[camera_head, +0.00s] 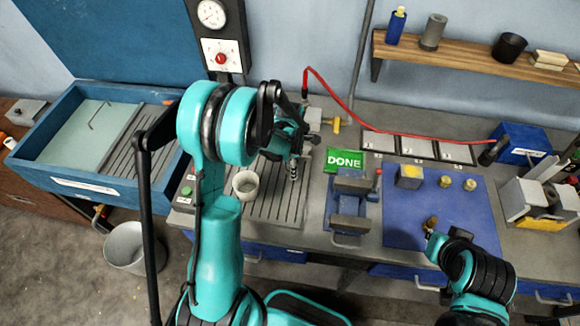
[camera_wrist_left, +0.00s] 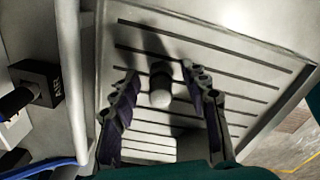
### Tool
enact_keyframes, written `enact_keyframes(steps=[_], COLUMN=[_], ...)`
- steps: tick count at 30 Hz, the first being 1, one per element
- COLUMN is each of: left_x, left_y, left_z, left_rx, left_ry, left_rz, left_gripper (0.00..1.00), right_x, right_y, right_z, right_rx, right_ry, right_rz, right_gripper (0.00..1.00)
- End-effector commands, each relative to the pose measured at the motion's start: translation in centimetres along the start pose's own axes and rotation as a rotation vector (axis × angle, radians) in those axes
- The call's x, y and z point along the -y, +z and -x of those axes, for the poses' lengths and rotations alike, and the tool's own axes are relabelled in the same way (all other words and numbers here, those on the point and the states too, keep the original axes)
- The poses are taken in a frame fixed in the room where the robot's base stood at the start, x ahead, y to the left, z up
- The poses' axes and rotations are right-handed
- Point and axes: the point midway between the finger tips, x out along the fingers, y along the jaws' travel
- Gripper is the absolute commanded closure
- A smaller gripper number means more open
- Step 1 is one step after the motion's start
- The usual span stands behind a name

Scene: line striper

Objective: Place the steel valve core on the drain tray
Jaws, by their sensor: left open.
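The steel valve core (camera_head: 294,168) is a small grey metal cylinder at the slotted grey drain tray (camera_head: 262,208), below my left gripper (camera_head: 292,140). In the left wrist view the valve core (camera_wrist_left: 161,88) appears to stand on the slotted drain tray (camera_wrist_left: 245,75), between the spread fingers of my left gripper (camera_wrist_left: 162,74). The fingers are open, with a gap on either side of it. My left arm hides part of the tray in the head view. My right gripper (camera_head: 432,238) is low over the blue mat, by a small brass-coloured piece (camera_head: 431,223); its jaws are unclear.
A pale cup (camera_head: 245,184) stands on the tray's left part. The blue mat (camera_head: 400,222) holds a yellowish block (camera_head: 409,176) and small brass parts (camera_head: 446,181). A red hose (camera_head: 400,129) crosses behind.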

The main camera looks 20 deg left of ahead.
Motion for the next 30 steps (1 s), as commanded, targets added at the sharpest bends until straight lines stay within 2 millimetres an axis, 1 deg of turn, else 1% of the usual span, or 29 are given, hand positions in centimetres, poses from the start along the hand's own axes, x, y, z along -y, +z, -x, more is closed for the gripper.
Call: enact_keyframes(steps=[5,9,12,16,21,23,26,29,30], left_x=[0.0,0.1,0.0,0.0,0.2,0.6,1.7,3.5,4.2], left_y=[0.0,0.0,0.0,0.0,0.0,-0.1,-0.3,-0.7,-0.9], left_z=[3.4,6.7,8.8,10.7,12.2,12.8,14.3,16.3,17.1], left_rx=[0.000,0.000,0.000,0.000,0.003,0.009,0.027,0.046,0.051], left_ry=[0.000,0.000,0.000,0.000,0.004,0.014,0.049,0.110,0.138], left_rz=[0.000,0.000,0.000,0.000,-0.018,-0.061,-0.207,-0.434,-0.533], left_gripper=[0.55,0.55,0.55,0.55,0.55,0.55,0.55,0.55,0.55], right_x=[0.0,0.0,0.0,0.0,0.0,0.0,0.0,0.0,0.0], right_y=[-0.5,-0.9,-1.1,-1.3,-1.4,-1.4,-1.4,-1.4,-1.4], right_z=[0.7,1.3,1.6,1.9,2.0,2.0,2.0,2.0,2.0], right_rx=[0.000,0.000,0.000,0.000,0.000,0.000,0.000,0.000,0.000], right_ry=[0.000,0.000,0.000,0.000,0.000,0.000,0.000,0.000,0.000], right_rz=[0.000,0.000,0.000,0.000,0.000,0.000,0.000,0.000,0.000], right_gripper=[1.00,1.00,1.00,1.00,1.00,1.00,1.00,1.00,1.00])
